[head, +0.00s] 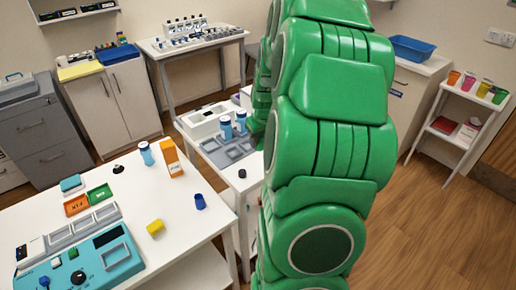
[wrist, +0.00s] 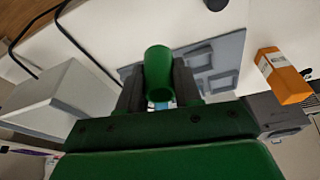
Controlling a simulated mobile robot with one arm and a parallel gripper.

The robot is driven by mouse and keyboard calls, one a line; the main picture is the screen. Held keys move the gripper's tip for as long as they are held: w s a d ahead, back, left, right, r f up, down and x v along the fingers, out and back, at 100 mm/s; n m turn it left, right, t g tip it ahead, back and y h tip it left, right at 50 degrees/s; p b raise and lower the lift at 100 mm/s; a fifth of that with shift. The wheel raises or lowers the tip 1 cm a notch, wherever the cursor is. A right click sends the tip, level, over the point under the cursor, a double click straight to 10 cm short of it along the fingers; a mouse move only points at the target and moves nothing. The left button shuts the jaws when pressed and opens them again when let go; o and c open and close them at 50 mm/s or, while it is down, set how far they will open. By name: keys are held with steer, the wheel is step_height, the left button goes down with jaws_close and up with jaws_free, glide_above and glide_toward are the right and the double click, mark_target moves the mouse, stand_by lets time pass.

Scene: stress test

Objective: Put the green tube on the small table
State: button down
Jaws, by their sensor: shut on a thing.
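A green tube (wrist: 158,78) shows in the wrist view, between the two dark fingers of my gripper (wrist: 159,92). My gripper is shut on it, with one round end turned toward the camera. A grey tray with square wells (wrist: 226,50) lies on a white surface beyond the tube. In the head view my large green arm hides the gripper and the tube. A white table (head: 250,180) stands in the middle beside the arm, bearing a grey tray (head: 212,147) and blue-capped tubes (head: 226,127). I cannot tell whether this is the small table.
A near white table (head: 185,225) holds an orange box (head: 170,158), a yellow block (head: 155,228), a dark blue cup (head: 200,202) and a teal device (head: 110,262). A white shelf stand (head: 452,140) with colored cups is at right. The floor (head: 430,220) is clear there.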

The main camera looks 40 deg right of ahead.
steer(key=shift+w+d+f, duration=0.4)
steer(key=shift+w+f, duration=0.25)
steer(key=shift+f, duration=0.15)
steer(key=shift+w+d+f, duration=0.35)
steer(key=shift+w+f, duration=0.25)
steer(key=shift+f, duration=1.9)
steer(key=shift+f, duration=0.1)
steer(key=c, duration=0.8)
jaws_free()
